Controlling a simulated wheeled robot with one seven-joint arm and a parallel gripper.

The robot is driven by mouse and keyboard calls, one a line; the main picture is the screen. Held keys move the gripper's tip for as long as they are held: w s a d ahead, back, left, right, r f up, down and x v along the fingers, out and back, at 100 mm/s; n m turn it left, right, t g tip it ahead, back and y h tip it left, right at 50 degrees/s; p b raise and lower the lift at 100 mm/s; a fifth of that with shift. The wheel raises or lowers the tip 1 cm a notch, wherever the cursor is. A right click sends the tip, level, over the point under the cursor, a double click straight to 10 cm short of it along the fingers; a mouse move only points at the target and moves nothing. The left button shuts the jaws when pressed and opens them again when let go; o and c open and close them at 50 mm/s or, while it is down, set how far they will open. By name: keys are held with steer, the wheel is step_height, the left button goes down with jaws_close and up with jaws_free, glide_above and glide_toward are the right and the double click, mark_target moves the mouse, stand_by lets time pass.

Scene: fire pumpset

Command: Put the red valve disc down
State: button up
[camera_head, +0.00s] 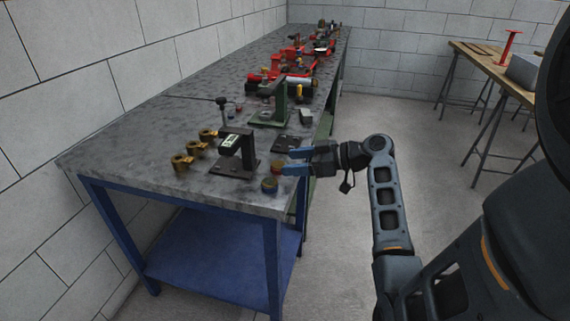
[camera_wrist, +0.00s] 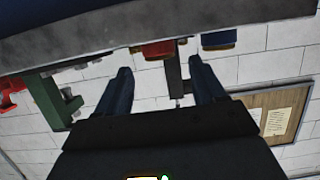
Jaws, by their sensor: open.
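The red valve disc (camera_head: 276,168) sits on the workbench near its front right edge, just off my fingertips. In the wrist view, which is upside down, the red disc (camera_wrist: 158,50) lies between the lines of my two fingers. My gripper (camera_head: 288,162) is open, with its blue fingers reaching over the bench edge; they also show in the wrist view (camera_wrist: 160,66). I cannot tell whether a finger touches the disc. Nothing is clearly held.
A blue disc (camera_head: 270,185) sits close beside the red one. A dark bracket stand (camera_head: 240,158), brass fittings (camera_head: 182,163) and a green stand (camera_head: 275,108) are on the workbench (camera_head: 130,150). Red parts lie farther back. The front left bench corner is clear.

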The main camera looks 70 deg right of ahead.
steer(key=v, duration=0.8)
steer(key=shift+s+b, duration=0.25)
steer(key=shift+b, duration=0.15)
